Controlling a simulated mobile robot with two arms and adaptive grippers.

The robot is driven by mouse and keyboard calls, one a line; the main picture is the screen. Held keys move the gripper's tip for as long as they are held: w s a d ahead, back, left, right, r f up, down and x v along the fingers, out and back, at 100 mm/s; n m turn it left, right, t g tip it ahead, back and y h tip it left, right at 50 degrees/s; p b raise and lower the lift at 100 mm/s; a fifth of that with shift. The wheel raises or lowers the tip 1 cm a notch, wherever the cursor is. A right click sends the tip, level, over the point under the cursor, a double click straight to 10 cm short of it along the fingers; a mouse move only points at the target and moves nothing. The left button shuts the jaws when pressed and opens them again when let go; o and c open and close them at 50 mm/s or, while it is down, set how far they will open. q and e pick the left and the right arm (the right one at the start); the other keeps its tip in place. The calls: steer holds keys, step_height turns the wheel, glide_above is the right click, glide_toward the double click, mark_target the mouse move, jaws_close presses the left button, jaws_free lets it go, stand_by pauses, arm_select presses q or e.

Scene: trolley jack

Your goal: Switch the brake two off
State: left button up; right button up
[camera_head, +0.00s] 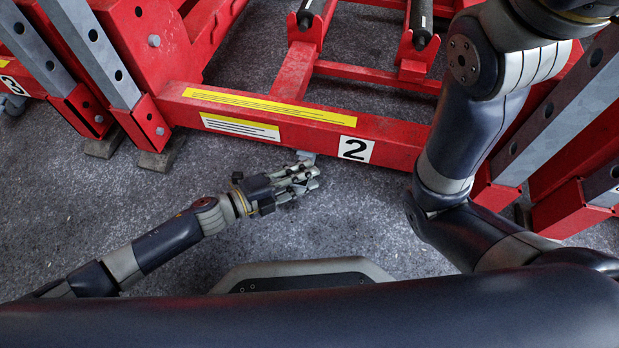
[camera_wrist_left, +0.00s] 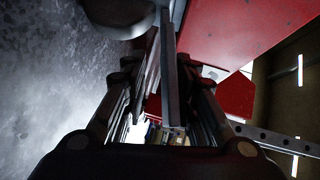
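The red crossbeam (camera_head: 375,128) carries a white label with a black 2 (camera_head: 356,149) near its right end. A small grey part, which looks like the brake two lever (camera_head: 306,155), sticks out under the beam left of the label. My left gripper (camera_head: 308,178) is just in front of it, low over the floor. In the left wrist view a thin grey metal bar (camera_wrist_left: 168,60) runs between the two fingers, which stand apart on either side. I cannot tell whether they touch it. A rounded grey end (camera_wrist_left: 120,12) shows beside the bar. My right gripper is out of view.
Yellow warning labels (camera_head: 268,106) lie on the beam. Red and grey uprights (camera_head: 95,50) stand at the left, with more at the right (camera_head: 565,110). Black rollers (camera_head: 421,24) sit behind the beam. The grey floor (camera_head: 365,215) in front is clear.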

arm_select(q)
steer(key=shift+x, duration=0.85)
